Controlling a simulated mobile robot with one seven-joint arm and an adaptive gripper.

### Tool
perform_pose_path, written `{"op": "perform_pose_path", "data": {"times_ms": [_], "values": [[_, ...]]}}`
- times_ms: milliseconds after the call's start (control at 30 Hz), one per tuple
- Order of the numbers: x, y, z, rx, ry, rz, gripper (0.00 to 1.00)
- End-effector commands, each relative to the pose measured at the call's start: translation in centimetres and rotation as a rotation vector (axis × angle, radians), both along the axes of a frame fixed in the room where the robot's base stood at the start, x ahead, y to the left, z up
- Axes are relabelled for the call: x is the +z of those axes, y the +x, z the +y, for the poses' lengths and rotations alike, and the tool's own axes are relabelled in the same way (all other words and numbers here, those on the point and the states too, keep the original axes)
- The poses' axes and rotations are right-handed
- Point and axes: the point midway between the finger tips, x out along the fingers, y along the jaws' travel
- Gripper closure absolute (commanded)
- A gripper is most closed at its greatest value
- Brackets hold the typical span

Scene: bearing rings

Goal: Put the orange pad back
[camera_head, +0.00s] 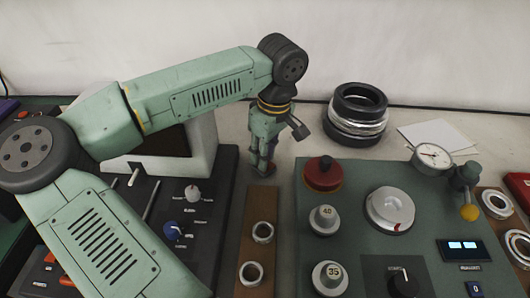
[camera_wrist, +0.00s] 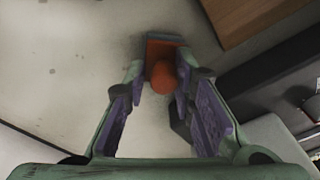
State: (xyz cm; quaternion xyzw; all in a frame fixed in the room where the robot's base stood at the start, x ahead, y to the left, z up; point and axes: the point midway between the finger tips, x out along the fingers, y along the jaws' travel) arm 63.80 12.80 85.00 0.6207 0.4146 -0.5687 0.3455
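The orange pad (camera_wrist: 162,47) shows in the wrist view as a small flat square with a rounded orange knob on it. It seems to lie on the pale bench top, near the wooden strip. My gripper (camera_wrist: 160,78) points down at it, with its purple-lined fingers apart on either side of the knob. A small gap shows at the left finger; whether the right finger touches is hard to tell. In the head view my gripper (camera_head: 263,168) is low over the bench behind the wooden strip, and the pad cannot be made out there.
The wooden strip (camera_head: 256,208) holds two metal rings. A green panel (camera_head: 360,262) with a red-topped part, weights and a dial gauge (camera_head: 432,156) stands to the right. A dark control panel (camera_head: 208,250) is to the left. Stacked rings (camera_head: 357,112) and white paper (camera_head: 438,135) lie behind.

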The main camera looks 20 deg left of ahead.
Motion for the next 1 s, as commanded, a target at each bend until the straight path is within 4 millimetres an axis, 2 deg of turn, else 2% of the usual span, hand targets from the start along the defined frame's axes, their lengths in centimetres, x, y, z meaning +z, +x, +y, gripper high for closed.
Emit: {"op": "perform_pose_path", "data": {"times_ms": [167, 567, 667, 1000], "values": [[0.0, 0.0, 0.0, 0.000, 0.000, 0.001, 0.62], [0.6, 0.0, 0.0, 0.000, 0.001, 0.000, 0.62], [2.0, 0.1, -0.2, 0.001, 0.003, -0.001, 0.62], [9.2, 0.0, -1.1, 0.001, 0.000, -0.001, 0.62]]}}
